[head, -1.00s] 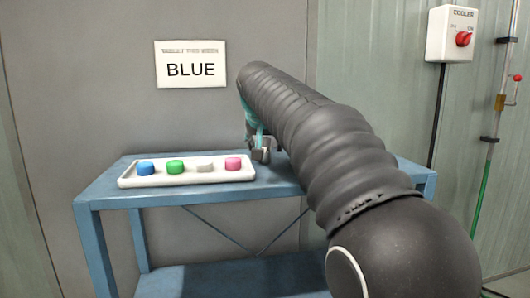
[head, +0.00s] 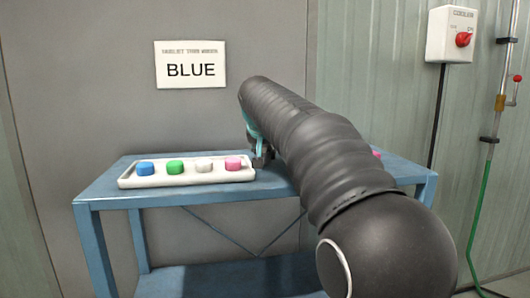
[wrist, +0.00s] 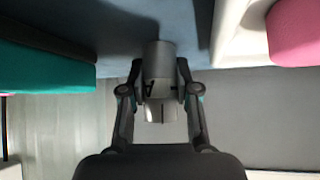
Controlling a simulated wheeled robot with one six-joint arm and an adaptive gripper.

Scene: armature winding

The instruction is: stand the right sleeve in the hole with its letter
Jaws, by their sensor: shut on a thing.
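My gripper (wrist: 160,98) is shut on a grey, smooth cylinder (wrist: 158,58), which looks like a sleeve, in the wrist view. Its far end shows against the blue table top; I cannot make out a letter on it. In the head view my gripper (head: 262,157) is just right of the white tray, mostly hidden by my arm, and the cylinder cannot be made out there. No lettered hole is visible. A wall sign (head: 191,65) reads BLUE in large letters; its small upper line is blurred.
The white tray (head: 135,182) on the blue table (head: 105,190) holds blue (head: 145,169), green (head: 175,167), white (head: 204,165) and pink (head: 233,163) pieces. Another pink thing (head: 376,153) shows behind my arm. A teal block (wrist: 45,70) is left in the wrist view. A switch box (head: 452,35) hangs right.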

